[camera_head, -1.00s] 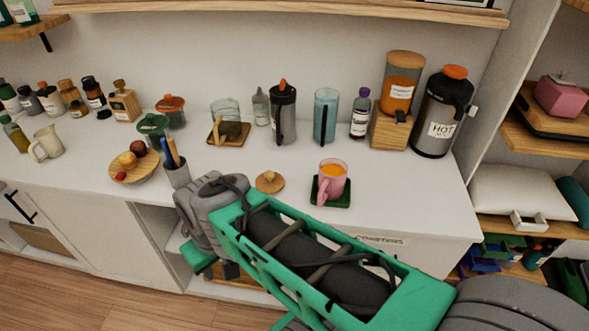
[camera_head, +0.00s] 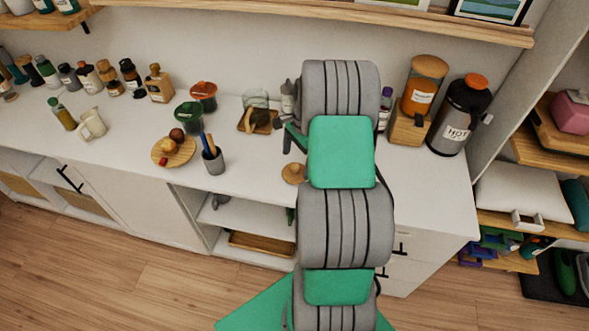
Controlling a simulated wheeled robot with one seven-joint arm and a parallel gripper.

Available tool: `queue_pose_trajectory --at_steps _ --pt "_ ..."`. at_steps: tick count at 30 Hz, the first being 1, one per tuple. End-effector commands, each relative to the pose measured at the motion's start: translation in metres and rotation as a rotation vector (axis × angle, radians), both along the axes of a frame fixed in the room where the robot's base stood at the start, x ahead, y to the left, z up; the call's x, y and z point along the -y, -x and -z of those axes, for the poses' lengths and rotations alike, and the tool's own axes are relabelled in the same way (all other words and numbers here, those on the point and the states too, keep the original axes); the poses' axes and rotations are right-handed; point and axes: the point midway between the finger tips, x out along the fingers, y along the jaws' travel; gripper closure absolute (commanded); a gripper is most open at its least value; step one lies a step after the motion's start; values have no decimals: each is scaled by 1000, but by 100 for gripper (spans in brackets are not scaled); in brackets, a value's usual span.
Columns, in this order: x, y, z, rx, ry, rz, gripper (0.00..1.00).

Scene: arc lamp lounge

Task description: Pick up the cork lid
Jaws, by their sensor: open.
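The cork lid (camera_head: 292,173) is a small round tan disc with a knob on top. It lies on the white counter, close to the left side of my arm, which covers its right edge. My arm rises through the middle of the view. A small dark green part of my gripper (camera_head: 291,139) shows just beyond the lid, at the left edge of the arm. The gripper is open and apart from the lid; most of it is hidden behind the arm.
The white counter (camera_head: 240,180) is clear left of the lid. A grey cup with utensils (camera_head: 214,161), a wooden plate of fruit (camera_head: 174,152) and a glass on a wooden board (camera_head: 258,112) stand nearby. An orange-lidded flask (camera_head: 460,115) stands at the right.

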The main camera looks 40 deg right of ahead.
Motion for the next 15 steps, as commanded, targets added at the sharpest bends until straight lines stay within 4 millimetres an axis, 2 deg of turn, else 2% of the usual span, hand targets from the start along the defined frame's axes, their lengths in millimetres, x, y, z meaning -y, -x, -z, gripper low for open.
queue_pose_trajectory --at_steps 7,15 --pt "-5 -2 40 -1 -1 -3 0" --pt "-5 -3 45 1 2 -4 1"
